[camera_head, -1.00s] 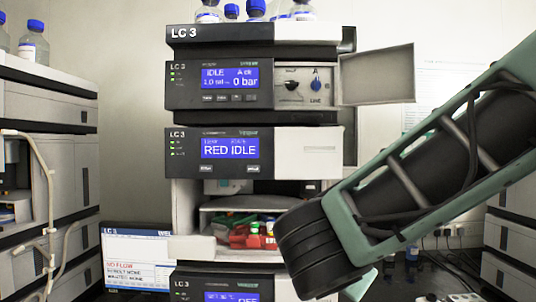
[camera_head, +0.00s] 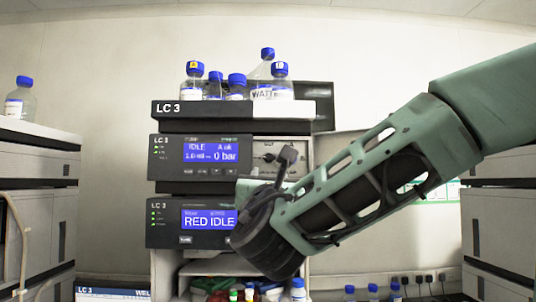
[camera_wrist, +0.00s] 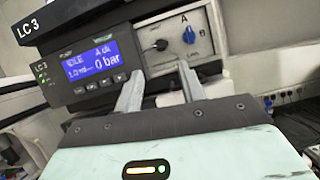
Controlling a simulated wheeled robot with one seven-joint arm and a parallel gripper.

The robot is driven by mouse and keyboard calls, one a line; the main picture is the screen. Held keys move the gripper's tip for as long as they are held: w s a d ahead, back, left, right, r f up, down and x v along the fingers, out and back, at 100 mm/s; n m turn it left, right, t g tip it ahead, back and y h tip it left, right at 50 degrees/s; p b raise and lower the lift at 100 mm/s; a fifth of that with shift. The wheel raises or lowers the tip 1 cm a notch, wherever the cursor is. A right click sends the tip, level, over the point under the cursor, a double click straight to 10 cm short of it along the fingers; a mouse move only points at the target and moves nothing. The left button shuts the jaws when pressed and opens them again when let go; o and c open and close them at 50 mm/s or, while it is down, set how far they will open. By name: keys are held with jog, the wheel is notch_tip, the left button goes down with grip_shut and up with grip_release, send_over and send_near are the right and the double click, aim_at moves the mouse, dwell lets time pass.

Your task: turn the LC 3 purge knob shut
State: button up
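The LC 3 pump module (camera_head: 200,160) shows "IDLE", "A ok" and "0 bar" on its blue screen. In the wrist view its open recess holds a black knob (camera_wrist: 159,45) on the left and a blue knob (camera_wrist: 188,35) on the right, under a letter A. The black knob's small label is unreadable. My gripper (camera_wrist: 159,68) is open and empty, its two fingers apart below and in front of the black knob, not visibly touching it.
Several blue-capped bottles (camera_head: 236,86) stand on top of the stack. The recess door (camera_head: 345,148) is swung open to the right, behind my arm. Below is a module reading "RED IDLE" (camera_head: 208,222). Other instrument stacks (camera_head: 35,205) stand at either side.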

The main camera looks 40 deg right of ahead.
aim_at(269, 158)
jog(key=p+x, duration=0.4)
jog(key=x, duration=0.5)
jog(key=shift+w+d+r, duration=0.2)
jog(key=shift+w+r, duration=0.05)
jog(key=shift+w+d+r+p, duration=0.15)
jog(key=shift+w+d+p, duration=0.2)
jog(key=shift+w, duration=0.2)
jog(key=shift+c, duration=0.3)
jog(key=c, duration=0.6)
